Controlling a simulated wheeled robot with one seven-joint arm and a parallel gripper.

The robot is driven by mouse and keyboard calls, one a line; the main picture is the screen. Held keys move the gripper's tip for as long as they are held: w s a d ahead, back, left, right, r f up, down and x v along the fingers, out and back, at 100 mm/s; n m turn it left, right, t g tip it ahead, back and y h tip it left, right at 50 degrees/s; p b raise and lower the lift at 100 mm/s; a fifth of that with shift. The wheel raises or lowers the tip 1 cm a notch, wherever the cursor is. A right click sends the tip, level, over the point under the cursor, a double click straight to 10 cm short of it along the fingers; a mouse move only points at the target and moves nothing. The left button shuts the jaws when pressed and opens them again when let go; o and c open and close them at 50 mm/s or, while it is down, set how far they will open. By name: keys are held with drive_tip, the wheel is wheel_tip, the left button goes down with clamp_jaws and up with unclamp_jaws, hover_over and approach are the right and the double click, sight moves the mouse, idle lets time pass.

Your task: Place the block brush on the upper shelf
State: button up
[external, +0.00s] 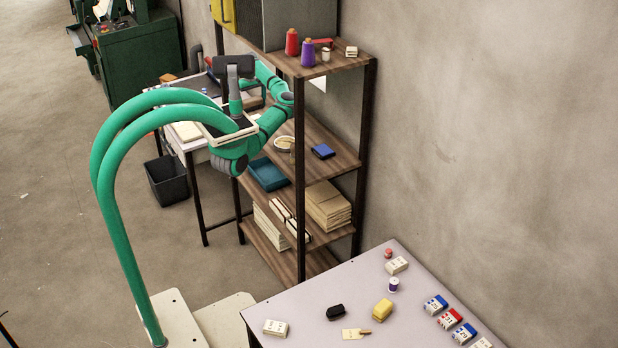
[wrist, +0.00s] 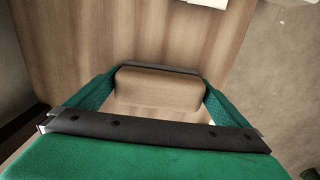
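In the wrist view, the block brush (wrist: 155,98) is a wooden block with rounded edges. It sits between the two green fingers of my gripper (wrist: 160,86), which press against its left and right ends. A brown wood-grained surface (wrist: 150,35) lies beyond it; I cannot tell if the brush touches it. In the external view, my arm reaches up at the near left side of the rack, and my gripper and the brush are hidden or too small to make out. The upper shelf (external: 345,61) is a wooden board on dark posts.
On the upper shelf stand a red spool (external: 292,43), a purple spool (external: 308,53) and a small white block (external: 351,51), with a grey cabinet (external: 290,22) to the left. A dark front post (external: 299,180) stands near my arm. Lower shelves hold a blue box (external: 323,151) and stacks.

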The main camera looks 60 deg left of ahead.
sight(252, 99)
wheel_tip(252, 99, up, 12)
drive_tip(key=shift+r, duration=0.15)
idle(0.5)
idle(0.4)
